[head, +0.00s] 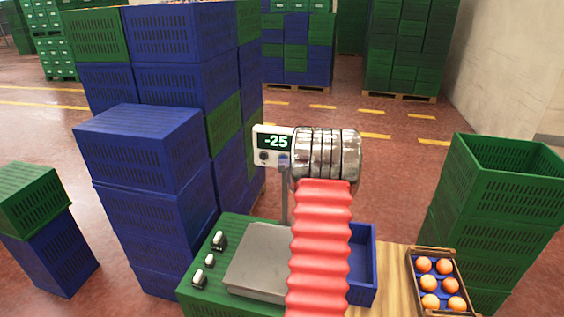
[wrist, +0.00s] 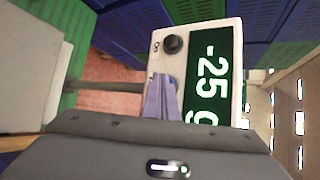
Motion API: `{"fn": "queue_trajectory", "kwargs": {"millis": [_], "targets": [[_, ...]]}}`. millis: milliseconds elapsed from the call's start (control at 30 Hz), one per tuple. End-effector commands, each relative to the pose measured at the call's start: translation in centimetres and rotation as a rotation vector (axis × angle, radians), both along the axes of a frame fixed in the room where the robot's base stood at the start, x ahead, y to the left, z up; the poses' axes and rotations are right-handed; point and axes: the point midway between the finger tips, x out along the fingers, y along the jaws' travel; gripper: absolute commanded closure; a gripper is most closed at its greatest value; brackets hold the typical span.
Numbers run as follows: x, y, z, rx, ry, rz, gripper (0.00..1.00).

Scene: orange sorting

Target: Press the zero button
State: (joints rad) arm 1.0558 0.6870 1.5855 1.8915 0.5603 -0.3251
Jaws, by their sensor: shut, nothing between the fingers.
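The scale's white display box (head: 259,133) stands on a post behind the metal weighing plate (head: 262,262). Its dark screen (head: 275,142) reads -25, and in the wrist view the screen (wrist: 209,75) shows "-25 g". A black button (wrist: 173,44) sits on the box beside a small label; it also shows in the head view (head: 263,156). My gripper (wrist: 161,80) is shut and empty, its purple fingertips right at the lower part of the box face. They mostly cover a second, greyish button there. I cannot tell whether they touch it. In the head view my gripper (head: 284,162) is partly hidden by my wrist.
The plate rests on a green crate with several small white items (head: 210,260) at its left. A blue tray (head: 367,262) is right of my arm. A box of oranges (head: 415,270) and green crates (head: 500,190) stand at right. Blue crates (head: 145,150) stack at left.

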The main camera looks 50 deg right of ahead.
Motion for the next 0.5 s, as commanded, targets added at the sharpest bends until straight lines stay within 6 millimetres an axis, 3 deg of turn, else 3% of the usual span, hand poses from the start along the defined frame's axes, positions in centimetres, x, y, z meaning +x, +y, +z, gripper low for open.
{"fn": "queue_trajectory", "kwargs": {"millis": [500], "targets": [[-0.7,1.5,0.1,0.000,-0.001,-0.001,1.00]]}}
